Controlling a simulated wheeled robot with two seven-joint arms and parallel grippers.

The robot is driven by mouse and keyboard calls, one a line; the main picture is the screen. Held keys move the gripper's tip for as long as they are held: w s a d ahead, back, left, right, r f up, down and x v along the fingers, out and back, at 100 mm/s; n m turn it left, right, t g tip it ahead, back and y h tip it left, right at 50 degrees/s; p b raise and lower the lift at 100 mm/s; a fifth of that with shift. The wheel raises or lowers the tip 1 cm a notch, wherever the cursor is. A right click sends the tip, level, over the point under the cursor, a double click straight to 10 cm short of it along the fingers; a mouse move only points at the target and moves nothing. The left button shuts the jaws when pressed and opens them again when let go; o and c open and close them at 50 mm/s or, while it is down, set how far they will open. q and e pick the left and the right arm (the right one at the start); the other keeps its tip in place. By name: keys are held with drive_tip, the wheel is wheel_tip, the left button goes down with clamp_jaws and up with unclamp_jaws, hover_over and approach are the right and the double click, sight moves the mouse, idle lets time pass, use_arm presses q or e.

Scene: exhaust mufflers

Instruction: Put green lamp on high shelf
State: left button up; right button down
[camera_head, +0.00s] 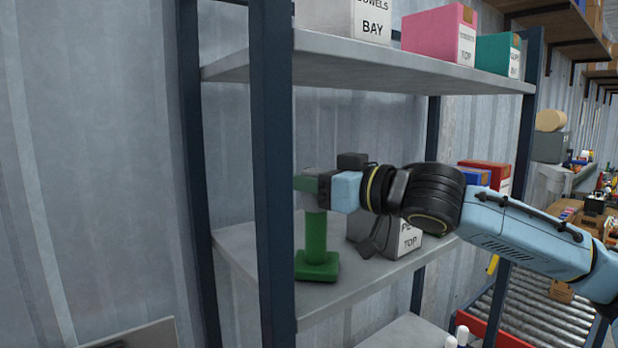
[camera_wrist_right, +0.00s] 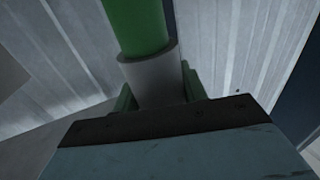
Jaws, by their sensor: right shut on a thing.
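The green lamp (camera_head: 316,236) stands upright over the middle shelf (camera_head: 352,296), with a square base and a round stem. I cannot tell whether its base touches the shelf. My right gripper (camera_head: 308,184) is shut on the upper part of the lamp and hides some of it. In the right wrist view the green lamp (camera_wrist_right: 136,24) has a grey collar between my two green fingers (camera_wrist_right: 158,92). The high shelf (camera_head: 395,66) is above my gripper. My left gripper is not in view.
On the high shelf stand a white box (camera_head: 345,18), a pink box (camera_head: 438,35) and a teal box (camera_head: 498,55). A grey box (camera_head: 408,242) is behind the lamp on the middle shelf. The dark front post (camera_head: 273,180) stands just left of the lamp.

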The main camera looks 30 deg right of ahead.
drive_tip(key=shift+s, duration=0.1)
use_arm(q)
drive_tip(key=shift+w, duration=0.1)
use_arm(e)
drive_tip(key=shift+w+f, duration=0.2)
drive_tip(key=c, duration=1.1)
unclamp_jaws()
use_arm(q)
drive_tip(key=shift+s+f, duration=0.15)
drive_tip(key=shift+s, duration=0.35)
use_arm(e)
drive_tip(key=o, duration=0.3)
drive_tip(key=shift+s, duration=0.1)
